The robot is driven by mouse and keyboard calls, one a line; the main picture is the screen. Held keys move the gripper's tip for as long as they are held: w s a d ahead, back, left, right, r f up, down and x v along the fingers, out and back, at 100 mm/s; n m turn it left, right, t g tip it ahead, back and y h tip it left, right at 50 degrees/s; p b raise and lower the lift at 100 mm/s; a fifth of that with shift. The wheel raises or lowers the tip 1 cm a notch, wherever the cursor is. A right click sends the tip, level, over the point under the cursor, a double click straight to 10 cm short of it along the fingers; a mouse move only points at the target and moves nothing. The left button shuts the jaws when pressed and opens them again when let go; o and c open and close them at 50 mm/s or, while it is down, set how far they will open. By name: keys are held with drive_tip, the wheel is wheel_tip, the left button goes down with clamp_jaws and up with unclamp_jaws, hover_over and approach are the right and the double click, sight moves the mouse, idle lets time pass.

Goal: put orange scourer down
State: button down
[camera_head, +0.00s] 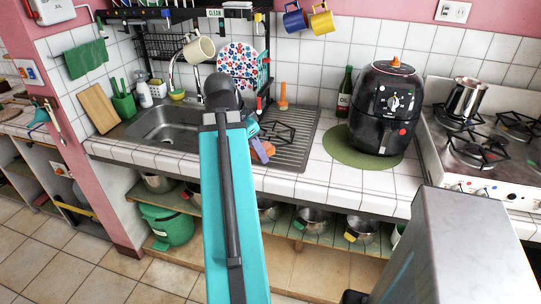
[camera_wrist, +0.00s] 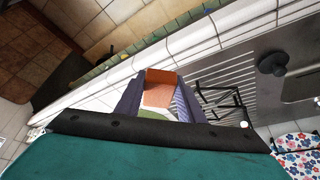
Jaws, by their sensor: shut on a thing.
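The orange scourer (camera_wrist: 160,92) is between the two dark fingers of my gripper (camera_wrist: 158,84) in the wrist view. The gripper is shut on it. In the head view, the orange scourer (camera_head: 268,148) shows as a small orange patch at the end of my gripper (camera_head: 260,150), over the front edge of the steel drainboard (camera_head: 302,128). My arm hides part of this area. I cannot tell whether the scourer touches the surface below.
The sink (camera_head: 160,125) lies left of my arm. A black wire rack (camera_head: 277,132) stands on the drainboard, with an orange plunger-like thing (camera_head: 283,97) behind. A black air fryer (camera_head: 385,108) stands on a green mat (camera_head: 338,148). White tiled counter (camera_head: 320,180) is clear in front.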

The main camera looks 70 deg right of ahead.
drive_tip(key=shift+s+d+m, duration=0.15)
drive_tip(key=shift+s+m, duration=0.25)
drive_tip(key=shift+s, duration=0.5)
drive_tip(key=shift+d, duration=0.1)
drive_tip(key=shift+w+d+f+p, duration=0.25)
drive_tip(key=shift+w+d+p, duration=0.4)
drive_tip(key=shift+d, duration=1.65)
drive_tip(key=shift+w+d+f+p, duration=0.25)
drive_tip(key=shift+w+d, duration=0.55)
drive_tip(key=shift+d, duration=1.55)
drive_tip(key=shift+w+d+f+p, duration=0.2)
drive_tip(key=shift+w+d+p, duration=0.45)
drive_tip(key=shift+d, duration=1.65)
drive_tip(key=shift+w, duration=0.15)
drive_tip(key=shift+w+d, duration=0.2)
drive_tip(key=shift+d, duration=0.5)
wheel_tip(320, 180, down, 2)
drive_tip(key=shift+a+f+p, duration=0.15)
drive_tip(key=shift+p, duration=0.4)
drive_tip(key=shift+f, duration=0.65)
drive_tip(key=shift+f, duration=0.65)
